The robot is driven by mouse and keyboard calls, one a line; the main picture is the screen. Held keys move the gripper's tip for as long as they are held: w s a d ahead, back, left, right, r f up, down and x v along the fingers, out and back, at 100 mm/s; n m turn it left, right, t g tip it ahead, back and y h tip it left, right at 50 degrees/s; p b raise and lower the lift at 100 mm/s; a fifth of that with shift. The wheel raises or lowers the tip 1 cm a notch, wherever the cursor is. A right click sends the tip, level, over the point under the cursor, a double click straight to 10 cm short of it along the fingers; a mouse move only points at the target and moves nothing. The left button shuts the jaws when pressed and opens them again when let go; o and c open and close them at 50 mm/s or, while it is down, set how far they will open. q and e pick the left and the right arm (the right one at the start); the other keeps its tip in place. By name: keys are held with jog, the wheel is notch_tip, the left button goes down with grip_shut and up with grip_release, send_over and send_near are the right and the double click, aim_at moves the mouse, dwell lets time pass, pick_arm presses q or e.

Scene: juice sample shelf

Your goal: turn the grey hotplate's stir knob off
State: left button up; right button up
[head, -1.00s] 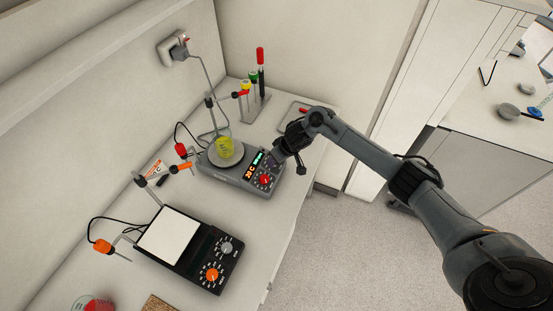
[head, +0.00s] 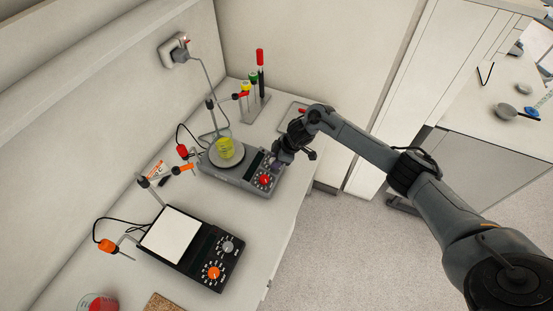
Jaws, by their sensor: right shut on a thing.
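The grey hotplate (head: 229,180) stands on the bench, with a beaker of yellow liquid (head: 226,147) on its round plate. Its red knob (head: 264,180) shows on the front panel. My right gripper (head: 276,166) reaches in from the right and is at the panel, just above the red knob in the picture. It is shut on a knob there, which the fingers hide; from its place this looks like the stir knob. The panel display (head: 256,161) looks dark. My left gripper is not in view.
A black hotplate (head: 187,265) with a white top, a grey knob and an orange knob stands nearer on the bench. A rack with coloured-cap tubes (head: 255,110) stands behind. Clamp stands rise behind both hotplates. Open floor lies right of the bench.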

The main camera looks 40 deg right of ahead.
jog(key=shift+n, duration=1.6)
jog(key=o, duration=1)
jog(key=shift+o, duration=0.2)
jog(key=shift+r, duration=0.1)
jog(key=shift+s+d+r, duration=0.15)
jog(key=shift+d+r, duration=0.05)
jog(key=shift+r, duration=0.3)
jog(key=v, duration=0.9)
jog(key=shift+d+r, duration=0.2)
jog(key=shift+r, duration=0.1)
